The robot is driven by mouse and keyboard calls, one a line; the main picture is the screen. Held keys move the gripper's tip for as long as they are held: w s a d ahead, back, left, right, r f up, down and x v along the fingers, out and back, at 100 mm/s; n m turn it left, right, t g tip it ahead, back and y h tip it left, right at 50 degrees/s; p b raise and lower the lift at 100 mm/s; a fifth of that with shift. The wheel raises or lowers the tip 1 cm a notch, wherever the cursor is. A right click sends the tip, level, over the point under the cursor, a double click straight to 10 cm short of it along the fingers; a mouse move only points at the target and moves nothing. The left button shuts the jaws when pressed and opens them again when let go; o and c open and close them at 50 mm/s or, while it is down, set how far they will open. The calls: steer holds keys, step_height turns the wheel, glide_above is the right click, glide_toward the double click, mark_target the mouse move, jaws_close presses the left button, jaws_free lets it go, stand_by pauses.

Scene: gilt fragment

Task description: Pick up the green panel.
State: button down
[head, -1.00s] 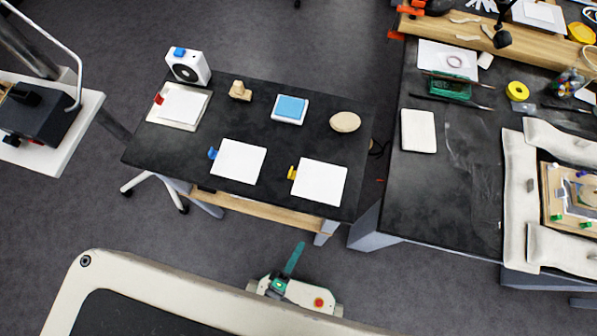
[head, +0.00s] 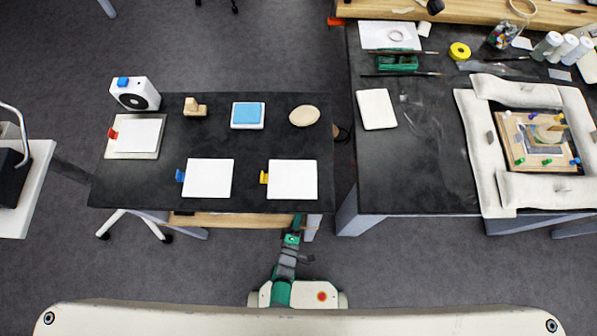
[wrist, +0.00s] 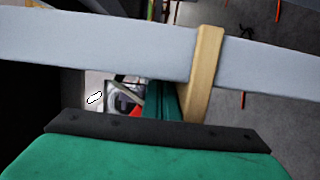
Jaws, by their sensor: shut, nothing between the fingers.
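No panel that is plainly green shows in the head view. White panels lie on the left dark table (head: 150,190): one beside a blue clip (head: 208,178), one beside a yellow clip (head: 292,180), and one by a red clip on a pale board (head: 137,133). A plain white panel (head: 376,109) lies on the right table. My gripper (head: 297,219) is at the front edge of the left table, below the yellow-clip panel; it is small and partly hidden there. It is shut and holds nothing. The wrist view shows a grey beam and a wooden strip close up.
A white boxed device (head: 134,94), a small wooden block (head: 195,106), a blue pad (head: 248,115) and a beige oval (head: 304,116) stand along the back. The right table (head: 430,170) holds a green brush rest (head: 397,63) and a cushioned frame (head: 480,150).

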steer(key=shift+w, duration=0.25)
steer(key=shift+d, duration=1.1)
